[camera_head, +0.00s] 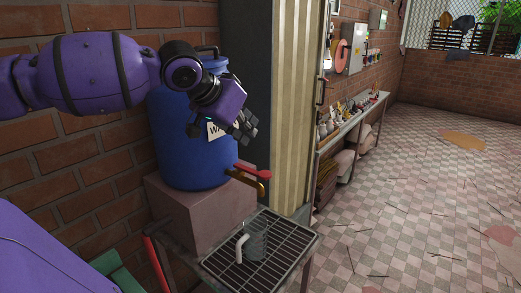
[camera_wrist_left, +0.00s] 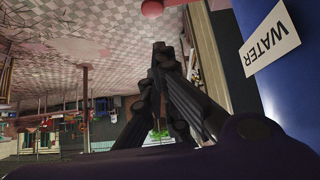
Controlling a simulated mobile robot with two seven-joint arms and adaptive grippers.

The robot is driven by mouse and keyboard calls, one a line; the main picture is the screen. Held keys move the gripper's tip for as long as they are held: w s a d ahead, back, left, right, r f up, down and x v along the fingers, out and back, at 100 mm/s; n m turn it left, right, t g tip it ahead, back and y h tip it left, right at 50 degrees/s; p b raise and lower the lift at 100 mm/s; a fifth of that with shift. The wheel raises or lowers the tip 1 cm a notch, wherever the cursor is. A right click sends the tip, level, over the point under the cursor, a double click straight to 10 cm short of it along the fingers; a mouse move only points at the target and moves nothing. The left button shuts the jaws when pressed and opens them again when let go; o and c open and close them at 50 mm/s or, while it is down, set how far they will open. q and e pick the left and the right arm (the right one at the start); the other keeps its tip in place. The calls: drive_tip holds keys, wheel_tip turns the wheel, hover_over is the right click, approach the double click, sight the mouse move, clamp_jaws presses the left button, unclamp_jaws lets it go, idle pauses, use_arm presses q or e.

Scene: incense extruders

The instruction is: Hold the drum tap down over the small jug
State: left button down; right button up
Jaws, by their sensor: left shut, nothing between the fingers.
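The blue drum (camera_head: 190,150) stands upright on a pinkish block (camera_head: 200,205) against the brick wall; its WATER label (camera_wrist_left: 270,38) shows in the left wrist view. The tap has a brass body (camera_head: 258,183) and a red lever (camera_head: 252,171), and sticks out to the right from the drum's lower part. A grey jug (camera_head: 256,240) with a pale handle stands on the black grate below the tap. My left gripper (camera_head: 246,128) is shut and empty, in front of the drum and above the tap. It also shows shut in the left wrist view (camera_wrist_left: 160,48). My right gripper is out of view.
The black grate (camera_head: 225,264) lies on a metal stand. A tall beige ribbed panel (camera_head: 292,110) rises just right of the drum. A long shelf with small items (camera_head: 350,115) runs along the right wall. The tiled floor (camera_head: 420,180) is open, with thin sticks scattered on it.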

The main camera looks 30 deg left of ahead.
use_arm(q)
drive_tip(key=b, duration=0.4)
hover_over(268, 174)
drive_tip(key=s+a, duration=0.1)
drive_tip(key=s, duration=0.1)
wheel_tip(268, 174, down, 6)
drive_tip(key=shift+a+f, duration=0.1)
drive_tip(key=shift+f, duration=0.05)
drive_tip(key=b+x, duration=0.2)
drive_tip(key=shift+w+f, duration=0.15)
drive_tip(key=shift+w, duration=0.3)
drive_tip(key=shift+s+f, duration=0.15)
drive_tip(key=shift+f, duration=1.5)
drive_tip(key=shift+d+f+m+y+b, duration=0.15)
drive_tip(key=shift+d+f+y+b, duration=0.1)
drive_tip(key=shift+f+b, duration=0.25)
drive_tip(key=shift+d+f+m+y+b, duration=0.2)
drive_tip(key=shift+f+b, duration=0.15)
drive_tip(key=shift+f, duration=0.2)
drive_tip(key=shift+s+d+f, duration=0.1)
drive_tip(key=shift+d+f, duration=0.1)
drive_tip(key=shift+a+r, duration=0.1)
drive_tip(key=shift+r, duration=0.2)
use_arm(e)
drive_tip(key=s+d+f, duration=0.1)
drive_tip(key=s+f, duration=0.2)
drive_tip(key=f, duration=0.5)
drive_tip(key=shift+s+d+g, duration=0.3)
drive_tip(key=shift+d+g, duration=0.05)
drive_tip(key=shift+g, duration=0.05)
